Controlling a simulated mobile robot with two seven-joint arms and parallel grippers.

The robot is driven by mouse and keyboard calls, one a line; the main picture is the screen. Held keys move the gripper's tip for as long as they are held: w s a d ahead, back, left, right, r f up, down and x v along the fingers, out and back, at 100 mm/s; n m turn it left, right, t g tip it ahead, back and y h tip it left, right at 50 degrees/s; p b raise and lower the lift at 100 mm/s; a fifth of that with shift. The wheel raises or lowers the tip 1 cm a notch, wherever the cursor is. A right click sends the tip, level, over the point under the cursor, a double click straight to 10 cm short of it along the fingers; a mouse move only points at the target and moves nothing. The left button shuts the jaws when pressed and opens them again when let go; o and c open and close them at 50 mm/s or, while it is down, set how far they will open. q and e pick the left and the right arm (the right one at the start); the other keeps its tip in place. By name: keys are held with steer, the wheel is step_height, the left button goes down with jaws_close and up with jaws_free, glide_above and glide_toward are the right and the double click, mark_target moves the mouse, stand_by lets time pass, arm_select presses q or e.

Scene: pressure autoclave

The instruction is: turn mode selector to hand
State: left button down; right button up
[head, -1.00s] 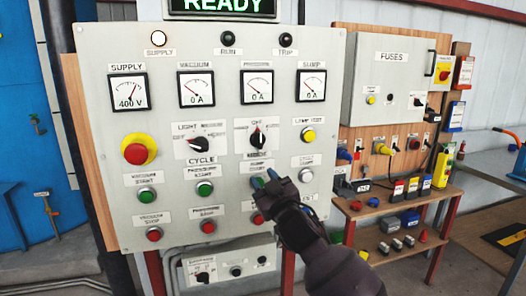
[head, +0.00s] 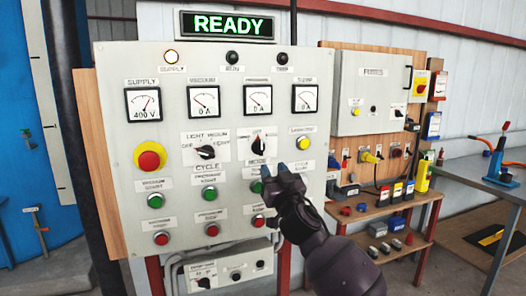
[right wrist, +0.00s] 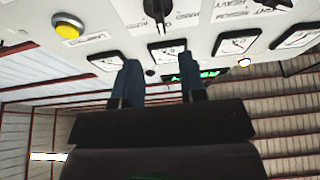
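The mode selector (head: 258,146) is a black rotary knob on a white plate above the MODE label, on the grey control panel (head: 120,100). Its handle looks about upright, toward the OFF mark at the top; the side lettering is too small to read surely. My right gripper (head: 284,170) is open and empty, just below and right of the selector. In the right wrist view the two blue fingers (right wrist: 159,82) stand apart, and the selector (right wrist: 157,10) shows at the top edge, beyond the fingers and not touched. My left gripper is out of view.
The similar cycle selector (head: 206,152) is to the left. A yellow button (head: 303,143) is to the right, and green and red buttons lie below. A red emergency stop (head: 149,160) is at the left. A READY sign (head: 227,25) is lit above. A fuse box (head: 372,92) stands right.

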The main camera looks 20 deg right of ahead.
mark_target(262, 148)
steer(key=x, duration=0.9)
steer(key=shift+w, duration=0.1)
jaws_close()
